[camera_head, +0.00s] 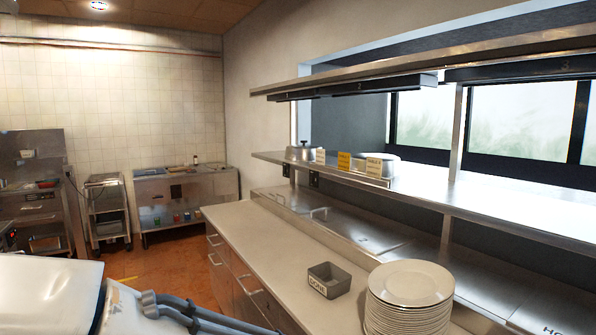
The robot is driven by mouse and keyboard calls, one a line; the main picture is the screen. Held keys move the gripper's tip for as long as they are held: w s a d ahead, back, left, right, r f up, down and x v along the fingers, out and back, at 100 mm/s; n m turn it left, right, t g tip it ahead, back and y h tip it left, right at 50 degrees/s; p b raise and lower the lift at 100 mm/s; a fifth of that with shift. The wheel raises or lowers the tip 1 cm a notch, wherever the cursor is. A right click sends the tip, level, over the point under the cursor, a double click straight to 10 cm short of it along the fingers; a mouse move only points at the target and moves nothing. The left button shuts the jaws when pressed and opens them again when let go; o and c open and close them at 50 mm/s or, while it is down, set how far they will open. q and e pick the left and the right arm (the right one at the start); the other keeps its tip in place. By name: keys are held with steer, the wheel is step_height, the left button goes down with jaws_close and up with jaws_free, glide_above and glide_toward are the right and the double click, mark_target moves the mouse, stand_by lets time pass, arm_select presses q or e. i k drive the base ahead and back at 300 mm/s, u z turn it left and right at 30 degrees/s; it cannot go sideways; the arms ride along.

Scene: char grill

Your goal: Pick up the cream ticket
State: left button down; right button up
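Three small upright tickets stand along the front edge of the middle steel shelf. The right one (374,167) looks the palest, a cream-yellow. Neither of my grippers shows; only white and grey parts of my own body are at the lower left, well apart from the shelf.
The shelf (490,219) also bears a lidded metal pot (301,152). Below are a long counter (262,244), a grey bin marked DONE (329,280) and a stack of white plates (410,283). An upper shelf (480,52) overhangs the tickets. Open floor (165,262) lies left.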

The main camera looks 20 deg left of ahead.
mark_target(374, 165)
steer(key=u, duration=1.65)
steer(key=i, duration=3.45)
steer(key=z, duration=3.7)
steer(key=i, duration=0.2)
steer(key=z, duration=0.05)
